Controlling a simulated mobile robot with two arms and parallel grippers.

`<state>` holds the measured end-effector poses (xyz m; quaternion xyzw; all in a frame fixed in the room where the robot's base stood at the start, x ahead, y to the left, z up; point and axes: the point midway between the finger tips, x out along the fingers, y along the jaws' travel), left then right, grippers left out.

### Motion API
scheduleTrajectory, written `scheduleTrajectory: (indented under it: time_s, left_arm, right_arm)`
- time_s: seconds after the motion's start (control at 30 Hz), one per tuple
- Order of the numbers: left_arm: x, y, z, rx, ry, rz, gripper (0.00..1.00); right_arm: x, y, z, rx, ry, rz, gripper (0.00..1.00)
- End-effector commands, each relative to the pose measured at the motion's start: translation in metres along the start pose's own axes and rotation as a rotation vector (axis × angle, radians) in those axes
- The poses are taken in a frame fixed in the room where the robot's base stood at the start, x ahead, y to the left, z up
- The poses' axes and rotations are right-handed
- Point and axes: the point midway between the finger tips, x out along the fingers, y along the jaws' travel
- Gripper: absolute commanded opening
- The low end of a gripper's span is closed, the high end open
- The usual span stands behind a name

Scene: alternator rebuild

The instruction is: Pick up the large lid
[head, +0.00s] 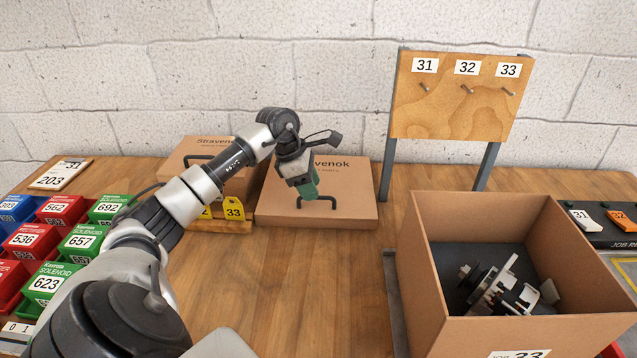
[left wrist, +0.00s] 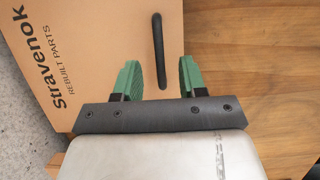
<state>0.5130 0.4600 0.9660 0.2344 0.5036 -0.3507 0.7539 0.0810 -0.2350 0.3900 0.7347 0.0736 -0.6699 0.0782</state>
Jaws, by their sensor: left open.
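The large lid (head: 345,212) is a flat brown cardboard piece printed "Stravenok", with a black bar handle (head: 327,205) on top. It lies at the back middle of the wooden table. My left gripper (head: 309,190) is over it, close to the handle, and hides part of the print. In the left wrist view, the green fingers are spread apart, with nothing held between them. The lid (left wrist: 95,40) fills the upper left there, and its handle (left wrist: 158,50) points down into the gap between the fingers. Contact with the handle cannot be seen. My right gripper is not in view.
A smaller Stravenok lid (head: 183,160) sits behind left, near a wooden stand with yellow number tags (head: 234,208). Red, green and blue bins (head: 80,243) fill the left. An open carton (head: 425,275) with metal parts stands right, below a hook board (head: 450,110). The middle table is clear.

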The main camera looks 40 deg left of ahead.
Motion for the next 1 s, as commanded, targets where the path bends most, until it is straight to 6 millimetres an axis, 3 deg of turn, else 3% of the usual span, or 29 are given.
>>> scheduleTrajectory:
  time_s: [0.2, 0.43, 0.7, 1.0]
  left_arm:
    - [0.022, 0.000, 0.000, 0.000, 0.000, 0.000, 0.41]
    - [0.023, 0.000, -0.001, 0.000, 0.000, 0.001, 0.41]
    - [0.023, 0.000, 0.000, 0.000, 0.000, 0.001, 0.00]
    - [0.022, 0.000, 0.000, 0.000, -0.001, 0.002, 0.00]
  right_arm:
    - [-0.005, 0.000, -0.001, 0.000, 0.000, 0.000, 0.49]
    - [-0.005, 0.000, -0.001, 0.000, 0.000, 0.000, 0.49]
    - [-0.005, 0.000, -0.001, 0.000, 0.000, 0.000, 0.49]
    - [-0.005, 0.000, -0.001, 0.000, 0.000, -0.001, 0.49]
